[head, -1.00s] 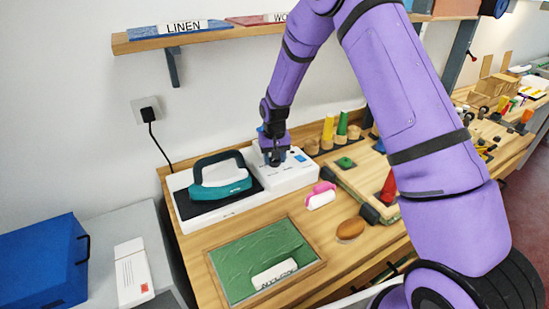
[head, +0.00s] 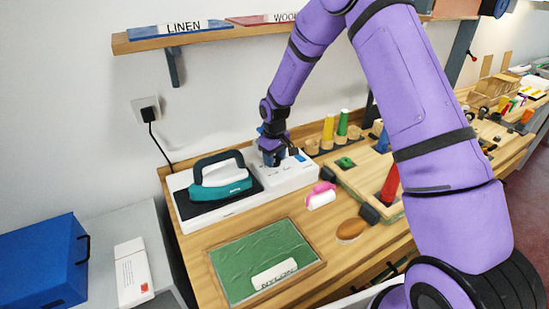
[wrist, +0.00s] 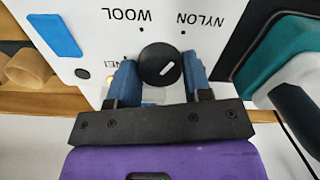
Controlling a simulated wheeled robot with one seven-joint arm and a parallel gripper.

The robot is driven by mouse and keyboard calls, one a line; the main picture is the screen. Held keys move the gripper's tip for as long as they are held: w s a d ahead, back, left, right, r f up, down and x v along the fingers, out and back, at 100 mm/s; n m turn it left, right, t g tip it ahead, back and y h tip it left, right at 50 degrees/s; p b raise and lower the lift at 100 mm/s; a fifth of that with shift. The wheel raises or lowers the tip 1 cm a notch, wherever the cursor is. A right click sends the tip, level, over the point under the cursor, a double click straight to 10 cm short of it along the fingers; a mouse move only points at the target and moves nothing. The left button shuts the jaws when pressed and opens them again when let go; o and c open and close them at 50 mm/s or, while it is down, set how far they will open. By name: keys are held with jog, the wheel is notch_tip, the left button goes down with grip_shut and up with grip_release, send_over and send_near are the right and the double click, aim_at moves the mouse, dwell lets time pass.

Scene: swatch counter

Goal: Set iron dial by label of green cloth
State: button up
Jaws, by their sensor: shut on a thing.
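The green cloth (head: 250,248) lies in a wooden frame on the counter, with a white label (head: 274,274) reading NYLON at its front. The iron (head: 220,178), teal with a dark handle, rests on the dark pad of a white station. The round black dial (wrist: 158,57) is on the station's white panel, with NYLON, WOOL and a partly hidden third word printed upside down around it. Its white mark slants to the upper right, roughly towards the NYLON side. My gripper (wrist: 160,76) is shut on the dial, one blue finger on each side; it also shows in the head view (head: 272,158).
A pink and white roller (head: 320,196) and a brown oval brush (head: 351,230) lie right of the cloth. Coloured spools (head: 328,130) stand behind. A shelf (head: 190,40) with labelled swatches hangs above. A blue box (head: 42,262) is at the left.

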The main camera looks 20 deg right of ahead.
aim_at(275, 159)
dwell(0.3)
jog(key=o, duration=0.9)
notch_tip(275, 159, up, 11)
jog(key=shift+f, duration=0.1)
